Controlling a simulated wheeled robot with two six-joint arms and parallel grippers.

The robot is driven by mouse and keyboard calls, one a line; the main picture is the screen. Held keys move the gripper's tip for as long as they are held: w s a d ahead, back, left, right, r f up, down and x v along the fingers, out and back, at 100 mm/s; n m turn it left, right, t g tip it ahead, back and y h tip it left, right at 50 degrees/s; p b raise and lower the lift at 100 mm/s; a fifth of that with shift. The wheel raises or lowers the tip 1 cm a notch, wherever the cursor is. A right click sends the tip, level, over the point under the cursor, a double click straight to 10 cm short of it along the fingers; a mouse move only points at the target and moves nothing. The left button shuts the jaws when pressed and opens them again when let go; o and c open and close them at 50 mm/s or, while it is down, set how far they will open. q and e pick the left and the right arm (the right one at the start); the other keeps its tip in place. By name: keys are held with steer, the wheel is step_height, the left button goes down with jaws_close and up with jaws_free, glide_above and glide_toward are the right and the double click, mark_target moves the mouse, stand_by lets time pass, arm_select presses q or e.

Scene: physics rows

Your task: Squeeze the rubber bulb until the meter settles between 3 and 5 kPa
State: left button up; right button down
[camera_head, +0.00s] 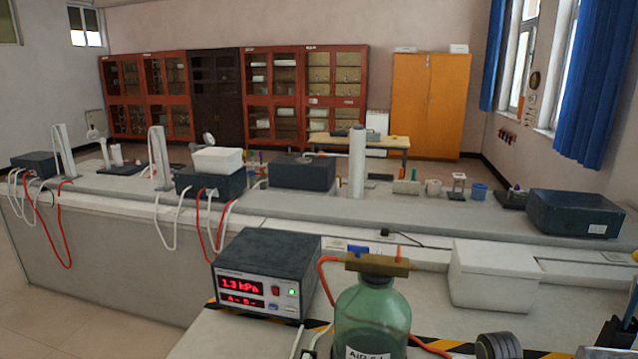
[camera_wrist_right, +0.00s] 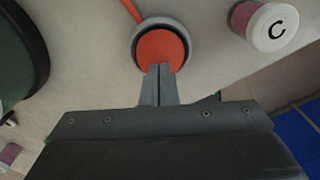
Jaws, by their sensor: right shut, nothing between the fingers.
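The meter (camera_head: 262,275) is a dark box on the near bench, its red display reading 1.3 kPa. A green bottle (camera_head: 372,312) labelled "AIR" stands to its right, with a brass fitting, a blue valve handle and orange tubing on top. In the right wrist view an orange round piece (camera_wrist_right: 160,50), apparently the rubber bulb seen end-on, sits in a grey ring with an orange tube leading off. My right gripper (camera_wrist_right: 159,70) is shut and empty, its tips overlapping the bulb's lower edge; contact cannot be told. My left gripper is not in view.
A white lidded box (camera_head: 495,280) sits behind the bottle on the right. A dark ribbed cylinder (camera_head: 497,346) is at the bottom edge. Yellow-black tape marks the near bench.

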steer(key=shift+f+b, duration=0.95)
steer(key=shift+f, duration=0.9)
step_height(320, 180, up, 4)
steer(key=p, duration=0.4)
steer(key=shift+f, duration=0.2)
steer(key=shift+f, duration=0.1)
stand_by(0.3)
